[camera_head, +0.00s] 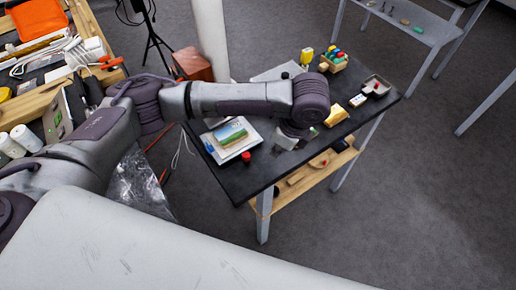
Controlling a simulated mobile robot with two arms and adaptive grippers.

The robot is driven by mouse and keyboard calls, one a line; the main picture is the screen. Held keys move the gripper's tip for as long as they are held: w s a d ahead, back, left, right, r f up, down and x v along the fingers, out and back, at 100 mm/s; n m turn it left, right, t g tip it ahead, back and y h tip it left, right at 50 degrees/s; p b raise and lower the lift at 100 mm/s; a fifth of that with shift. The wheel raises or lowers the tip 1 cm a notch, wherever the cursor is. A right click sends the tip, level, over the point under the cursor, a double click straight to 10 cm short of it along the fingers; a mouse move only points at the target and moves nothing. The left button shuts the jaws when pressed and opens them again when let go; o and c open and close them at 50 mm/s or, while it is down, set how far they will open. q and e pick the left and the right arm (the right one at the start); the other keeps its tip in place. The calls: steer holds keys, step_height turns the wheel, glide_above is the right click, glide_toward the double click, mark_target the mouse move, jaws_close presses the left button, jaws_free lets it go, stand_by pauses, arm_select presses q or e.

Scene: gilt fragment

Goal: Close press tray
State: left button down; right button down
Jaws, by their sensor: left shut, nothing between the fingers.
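A white flat tray-like piece (228,140) with a green and blue picture on it lies on the dark table (263,177), near its left end. A red knob or block (246,157) is at its front edge. I cannot tell for sure whether this is the press tray, or how far out it is. My left arm reaches in from the left over the table. My left gripper (286,139) points down just right of the white piece, shut and empty, partly hidden by my wrist. I cannot tell whether it touches anything. My right gripper is out of view.
Right of my left gripper are a gold block (337,115), a small yellow-and-white item (357,100) and a grey tray (376,86). A wooden holder (334,62) with coloured pieces stands at the back. A cluttered wooden bench is at left.

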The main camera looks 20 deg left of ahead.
arm_select(q)
steer(key=f, duration=0.2)
steer(key=s+a+f, duration=0.1)
steer(key=shift+f+p, duration=0.1)
steer(key=shift+p, duration=0.2)
steer(key=f, duration=0.1)
steer(key=w+f, duration=0.1)
steer(key=a+f, duration=0.1)
steer(key=f, duration=0.1)
steer(key=shift+w+p, duration=0.15)
steer(key=shift+p, duration=0.2)
steer(key=a, duration=0.1)
steer(key=a+p, duration=0.1)
steer(key=a, duration=0.1)
steer(key=shift+w+f, duration=0.2)
steer(key=shift+w, duration=0.1)
steer(key=shift+a+p, duration=0.35)
steer(key=shift+a, duration=0.1)
steer(key=shift+w+f, duration=0.15)
